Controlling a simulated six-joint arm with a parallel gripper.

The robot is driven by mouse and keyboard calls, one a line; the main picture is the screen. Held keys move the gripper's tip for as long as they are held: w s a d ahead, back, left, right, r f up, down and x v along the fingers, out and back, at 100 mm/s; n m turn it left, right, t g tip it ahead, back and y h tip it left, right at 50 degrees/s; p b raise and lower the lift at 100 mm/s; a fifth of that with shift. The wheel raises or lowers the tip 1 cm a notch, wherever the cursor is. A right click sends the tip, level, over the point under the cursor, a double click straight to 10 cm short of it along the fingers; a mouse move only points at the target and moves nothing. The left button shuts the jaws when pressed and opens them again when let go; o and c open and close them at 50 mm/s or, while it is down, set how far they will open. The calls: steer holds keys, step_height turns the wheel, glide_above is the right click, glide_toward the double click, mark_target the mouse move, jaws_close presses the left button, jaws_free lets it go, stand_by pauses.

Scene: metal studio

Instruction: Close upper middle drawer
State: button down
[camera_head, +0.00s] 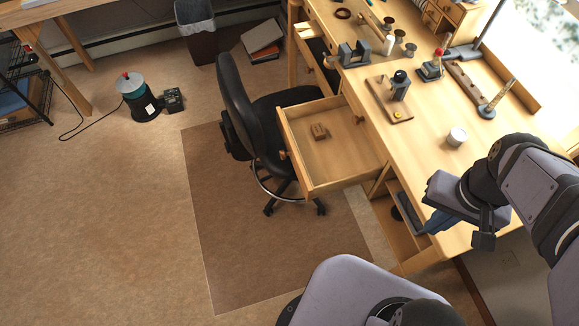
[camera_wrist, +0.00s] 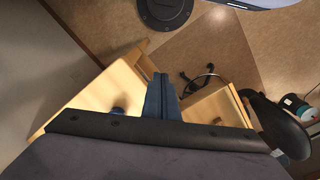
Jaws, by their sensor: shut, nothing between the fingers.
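A wooden drawer (camera_head: 291,146) is pulled far out from the desk's front edge, toward the office chair. Its round knob (camera_head: 283,154) is on the outer front panel, and a small wooden piece (camera_head: 320,131) lies inside. My gripper (camera_head: 434,226), with blue fingers, is at the desk's near front edge, to the right of the drawer and apart from it. The fingers are shut and empty. In the wrist view the fingers (camera_wrist: 162,98) point away from the camera, and the open drawer (camera_wrist: 239,104) shows to their right.
The black chair (camera_head: 236,110) stands close against the drawer's outer side. A low shelf compartment (camera_head: 402,232) is under the desk's near end. The desktop (camera_head: 425,160) holds tools, a white cup (camera_head: 457,136) and wooden blocks. Another drawer (camera_head: 306,42) is partly open farther back.

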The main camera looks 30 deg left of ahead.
steer(key=w+a+f+n+t+y+b, duration=0.1)
steer(key=w+a+n+t+y+b, duration=0.4)
steer(key=a, duration=0.7)
steer(key=w+a+f+n+t+y+b, duration=0.1)
steer(key=w+a+f+n+t+b, duration=0.1)
steer(key=w+a+n+b, duration=0.75)
steer(key=s+a+r+n+t+y+b, duration=0.2)
steer(key=s+a+n+t+b, duration=0.25)
steer(key=a+b, duration=0.3)
steer(key=s+a+r+n+t+y+b, duration=0.2)
steer(key=s+a+n+t+b, duration=0.15)
steer(key=s+a+b, duration=0.4)
step_height(320, 180, down, 33)
steer(key=n, duration=0.1)
steer(key=shift+s+n+h, duration=0.25)
steer(key=shift+n+h, duration=0.1)
steer(key=shift+h, duration=0.05)
steer(key=shift+w+a+f, duration=0.1)
steer(key=shift+a, duration=0.05)
